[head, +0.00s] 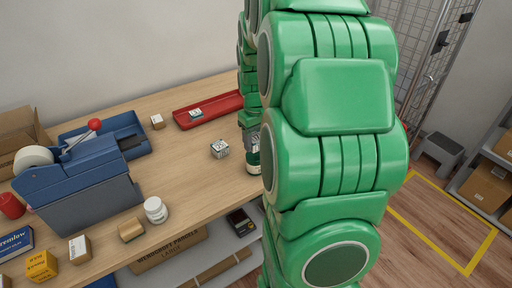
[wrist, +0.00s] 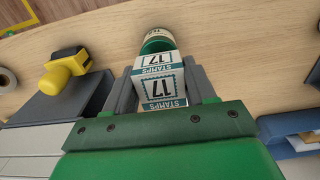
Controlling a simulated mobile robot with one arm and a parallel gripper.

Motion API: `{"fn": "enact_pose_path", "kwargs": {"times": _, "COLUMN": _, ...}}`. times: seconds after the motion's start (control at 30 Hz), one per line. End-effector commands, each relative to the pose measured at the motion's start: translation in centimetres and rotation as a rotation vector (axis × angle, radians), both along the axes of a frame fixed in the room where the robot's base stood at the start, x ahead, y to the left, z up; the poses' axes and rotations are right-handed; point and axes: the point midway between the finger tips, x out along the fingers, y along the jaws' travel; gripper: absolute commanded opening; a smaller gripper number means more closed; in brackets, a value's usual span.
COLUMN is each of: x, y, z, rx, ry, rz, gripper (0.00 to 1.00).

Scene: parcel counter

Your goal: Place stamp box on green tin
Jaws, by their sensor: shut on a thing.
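The stamp box (wrist: 158,85), white with teal bands and the number 17, is between the fingers of my gripper (wrist: 160,98), which is shut on it. The green tin (wrist: 157,42) shows just beyond the box in the wrist view, partly covered by it. In the head view the tin (head: 253,163) stands on the counter beside my arm, partly hidden by it. My gripper (head: 248,120) is above it there, mostly hidden behind my arm. Whether box and tin touch, I cannot tell.
A patterned cube (head: 220,149) stands left of the tin. Behind is a red tray (head: 183,122) holding a small box (head: 196,114). A blue tape dispenser (head: 75,180) and a white jar (head: 155,210) stand further left. In the wrist view, a yellow-handled thing (wrist: 66,72) is at left.

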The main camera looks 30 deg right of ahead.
Motion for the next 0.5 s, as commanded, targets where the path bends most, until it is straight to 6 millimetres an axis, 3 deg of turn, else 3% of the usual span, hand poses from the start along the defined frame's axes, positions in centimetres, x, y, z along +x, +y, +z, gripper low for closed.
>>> {"fn": "enact_pose_path", "kwargs": {"times": 0.27, "x": 0.6, "y": -0.3, "z": -1.0, "rx": 0.002, "ry": 0.003, "rz": 0.0, "gripper": 0.24}}
{"fn": "enact_pose_path", "kwargs": {"times": 0.5, "x": 0.7, "y": -0.3, "z": -3.8, "rx": 0.001, "ry": 0.002, "rz": -0.001, "gripper": 0.24}}
